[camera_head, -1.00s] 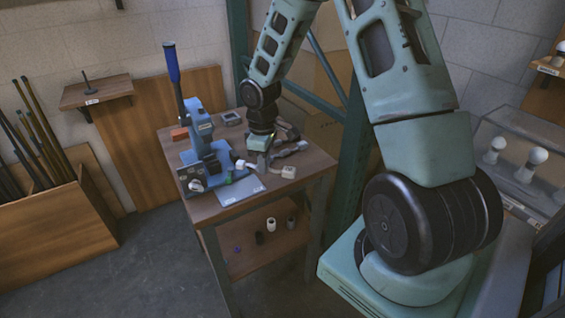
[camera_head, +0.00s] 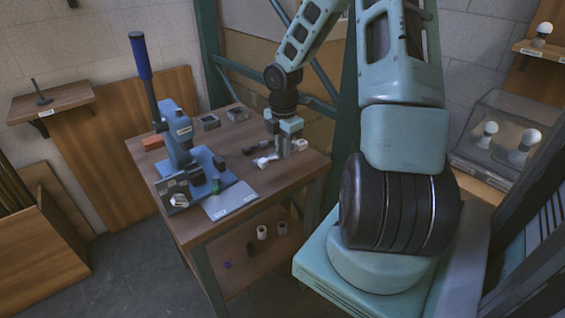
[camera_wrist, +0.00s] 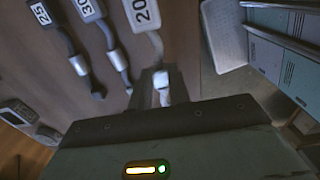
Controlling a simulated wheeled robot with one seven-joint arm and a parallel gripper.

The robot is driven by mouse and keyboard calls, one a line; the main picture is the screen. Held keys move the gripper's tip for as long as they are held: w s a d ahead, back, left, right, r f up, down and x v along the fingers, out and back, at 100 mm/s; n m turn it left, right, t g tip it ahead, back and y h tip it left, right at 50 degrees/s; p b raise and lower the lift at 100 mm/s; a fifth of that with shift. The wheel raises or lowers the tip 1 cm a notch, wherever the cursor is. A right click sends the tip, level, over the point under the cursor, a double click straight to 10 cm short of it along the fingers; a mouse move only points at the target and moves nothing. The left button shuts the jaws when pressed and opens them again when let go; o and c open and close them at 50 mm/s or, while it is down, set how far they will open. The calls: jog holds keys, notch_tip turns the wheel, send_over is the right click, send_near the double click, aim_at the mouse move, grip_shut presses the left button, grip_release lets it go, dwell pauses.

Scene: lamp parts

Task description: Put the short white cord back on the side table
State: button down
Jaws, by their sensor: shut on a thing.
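My gripper (camera_head: 290,150) is low over the right part of the wooden table (camera_head: 290,180). In the wrist view, my gripper (camera_wrist: 160,88) is shut on the end of the short white cord (camera_wrist: 155,45), which carries a white tag reading 20. The white cord also shows in the head view (camera_head: 265,161), at the left of the fingers and close to the tabletop. I cannot tell whether it touches the wood. Two dark cords, tagged 25 (camera_wrist: 65,40) and 30 (camera_wrist: 110,42), lie beside it. The gripped end is partly hidden by the fingers.
A blue lever press (camera_head: 180,140) stands on the table's left part, with a pale sheet (camera_head: 230,201) in front. Small grey boxes (camera_head: 237,113) sit at the back. A lower shelf (camera_head: 250,260) holds small cylinders. A green post (camera_head: 345,150) stands behind the right side.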

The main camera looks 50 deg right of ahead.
aim_at(283, 169)
jog(key=shift+f+b, duration=0.35)
jog(key=shift+f, duration=1.8)
jog(key=shift+f, duration=0.2)
jog(key=c, duration=1.3)
grip_release()
jog(key=shift+r, duration=0.1)
